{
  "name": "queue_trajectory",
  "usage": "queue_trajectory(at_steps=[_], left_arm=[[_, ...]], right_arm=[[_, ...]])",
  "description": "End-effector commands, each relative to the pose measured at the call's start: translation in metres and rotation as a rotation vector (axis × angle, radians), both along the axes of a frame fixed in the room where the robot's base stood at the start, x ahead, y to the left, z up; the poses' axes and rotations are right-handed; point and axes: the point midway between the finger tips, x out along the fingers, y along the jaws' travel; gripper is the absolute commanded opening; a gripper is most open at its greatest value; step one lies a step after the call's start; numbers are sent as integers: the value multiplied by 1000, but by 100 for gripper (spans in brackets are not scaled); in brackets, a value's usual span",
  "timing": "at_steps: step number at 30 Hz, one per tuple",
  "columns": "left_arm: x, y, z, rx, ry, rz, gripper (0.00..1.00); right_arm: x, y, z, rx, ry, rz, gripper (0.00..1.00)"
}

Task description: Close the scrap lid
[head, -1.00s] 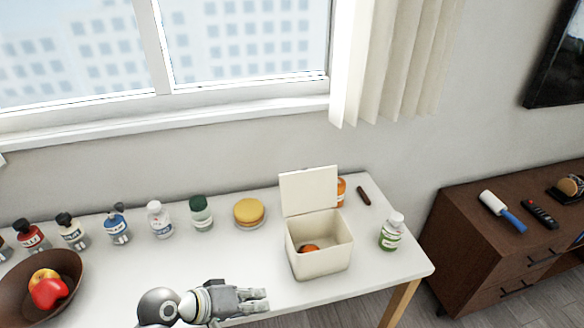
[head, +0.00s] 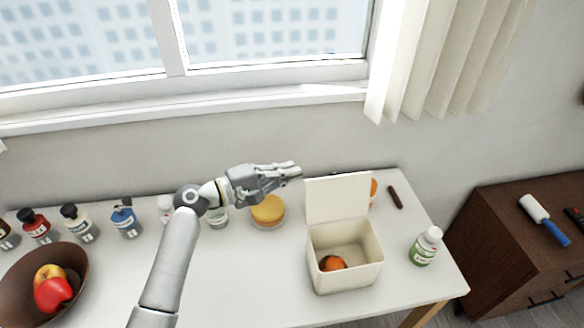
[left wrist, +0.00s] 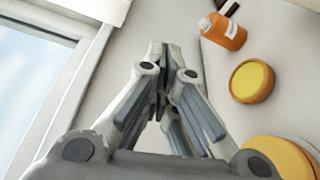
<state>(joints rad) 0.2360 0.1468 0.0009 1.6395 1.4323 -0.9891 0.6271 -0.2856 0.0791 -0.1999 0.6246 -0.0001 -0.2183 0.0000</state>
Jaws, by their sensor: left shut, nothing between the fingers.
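The cream scrap box (head: 345,270) stands on the right part of the white table with its lid (head: 338,198) open and upright at the back. An orange-red round item (head: 332,263) lies inside it. My left gripper (head: 298,171) is left of the lid's top edge in the head view, above the back of the table, with its fingers pointing right. It is shut and empty; its closed fingertips also show in the left wrist view (left wrist: 160,50). It appears apart from the lid. My right gripper is not in view.
A yellow round item (head: 268,210) sits left of the box. An orange bottle (left wrist: 227,30) is partly hidden behind the lid in the head view. A green-labelled bottle (head: 426,246) stands right of the box. Several bottles and a fruit bowl (head: 70,262) are at left.

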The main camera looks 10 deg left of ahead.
Motion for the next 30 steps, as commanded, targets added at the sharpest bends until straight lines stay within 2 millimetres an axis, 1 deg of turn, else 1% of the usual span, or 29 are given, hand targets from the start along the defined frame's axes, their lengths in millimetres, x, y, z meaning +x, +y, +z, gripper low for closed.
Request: queue_trajectory(at_steps=[1,3,6,8,11,12,15,19,24,30], left_arm=[[6,-9,3,-3,0,-1,0],[15,-22,3,-3,1,-4,0],[28,-40,1,-2,1,-2,0],[35,-50,0,-1,1,-3,0],[46,-65,-2,0,0,-3,0],[38,-66,1,2,2,-2,0],[24,-69,3,4,2,-1,0],[13,-72,5,3,-1,-1,0],[7,-74,4,3,-1,-1,0],[7,-74,4,4,-2,-1,0]], right_arm=[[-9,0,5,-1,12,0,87],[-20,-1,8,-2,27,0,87],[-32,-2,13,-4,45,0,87],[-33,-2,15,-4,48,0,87],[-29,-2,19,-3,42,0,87],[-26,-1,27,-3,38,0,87],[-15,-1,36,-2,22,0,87],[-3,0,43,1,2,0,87],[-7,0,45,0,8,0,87],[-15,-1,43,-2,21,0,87]])
